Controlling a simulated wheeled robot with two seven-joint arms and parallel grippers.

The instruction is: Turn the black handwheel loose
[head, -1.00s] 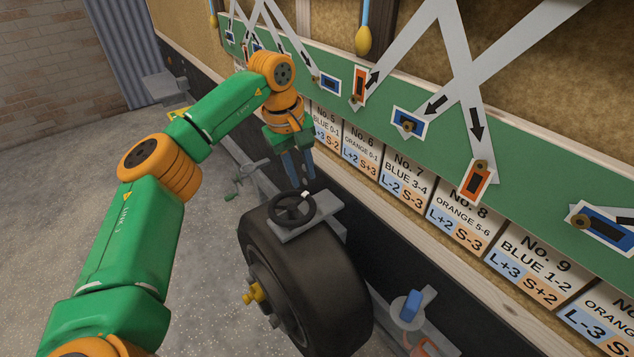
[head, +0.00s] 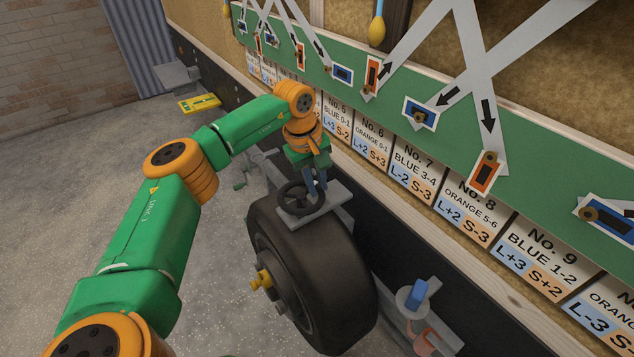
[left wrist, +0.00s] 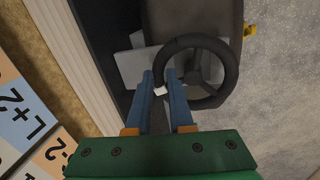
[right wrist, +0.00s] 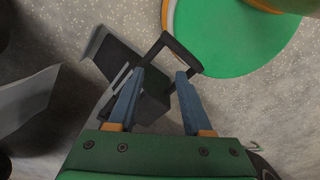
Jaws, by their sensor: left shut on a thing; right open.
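The black handwheel (head: 285,206) sits flat on a grey plate (head: 333,196) above the trailer's tyre. It has spokes and also shows in the left wrist view (left wrist: 231,73). My left gripper (head: 317,190) reaches down on the wheel's side towards the trailer wall. In the left wrist view its blue fingers (left wrist: 161,82) are shut on the wheel's rim, one on each side, beside a small white mark (left wrist: 160,92). My right gripper (right wrist: 159,76) is open, with a black handle-shaped thing beyond its fingers; it is not in the head view.
The black tyre (head: 330,260) with a yellow hub part (head: 262,278) stands below the wheel. The trailer wall with numbered cards (head: 415,178) and a green board (head: 390,88) runs close behind. A blue-handled part (head: 417,296) sits at lower right. The floor at left is open.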

